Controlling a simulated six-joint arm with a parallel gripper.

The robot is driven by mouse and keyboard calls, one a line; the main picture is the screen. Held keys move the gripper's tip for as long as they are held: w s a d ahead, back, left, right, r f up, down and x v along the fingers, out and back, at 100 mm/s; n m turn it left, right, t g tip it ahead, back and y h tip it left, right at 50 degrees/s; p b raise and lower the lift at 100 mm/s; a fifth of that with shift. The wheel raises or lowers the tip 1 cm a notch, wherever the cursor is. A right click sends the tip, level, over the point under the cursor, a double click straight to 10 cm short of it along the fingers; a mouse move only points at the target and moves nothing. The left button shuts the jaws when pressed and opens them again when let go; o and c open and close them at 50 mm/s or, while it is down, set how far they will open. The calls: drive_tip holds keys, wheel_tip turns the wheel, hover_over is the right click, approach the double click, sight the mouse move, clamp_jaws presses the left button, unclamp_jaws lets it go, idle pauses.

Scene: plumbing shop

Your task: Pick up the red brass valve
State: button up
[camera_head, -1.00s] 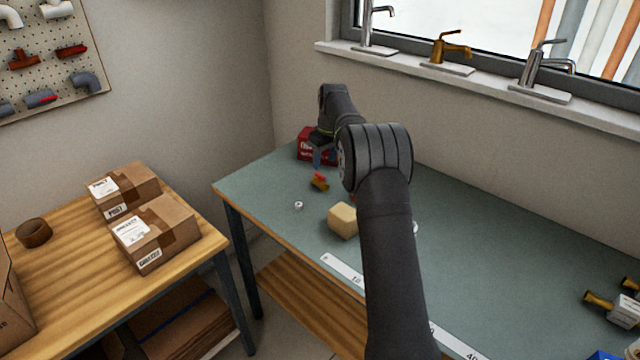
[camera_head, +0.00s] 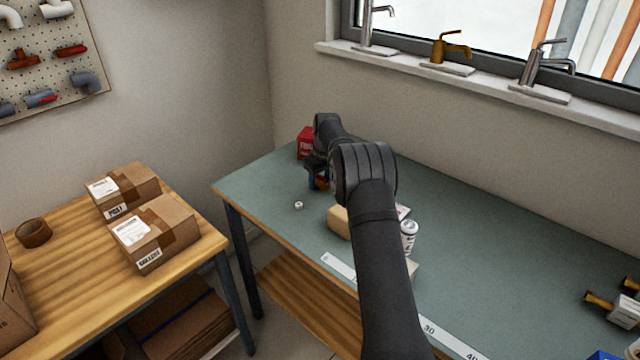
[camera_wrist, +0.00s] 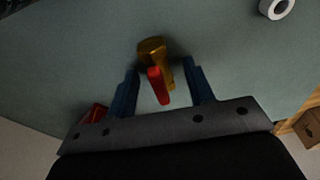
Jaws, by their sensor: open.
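The red brass valve (camera_wrist: 152,48) lies on the green-grey bench top in the wrist view, a brass body with a red handle (camera_wrist: 158,86). My gripper (camera_wrist: 161,70) is open, with one blue finger on each side of the valve. The handle and part of the brass body are between the fingers, and the rest of the body extends past the fingertips. I see no clear contact. In the head view my gripper (camera_head: 318,182) is low over the far left part of the bench and largely hides the valve.
A small white ring (camera_head: 298,205) lies near the gripper, also in the wrist view (camera_wrist: 277,8). A red box (camera_head: 305,144) stands behind it. A tan block (camera_head: 338,222), a white container (camera_head: 409,232) and a ruler (camera_head: 338,266) are nearer. The bench's right middle is clear.

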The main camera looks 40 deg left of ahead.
clamp_jaws()
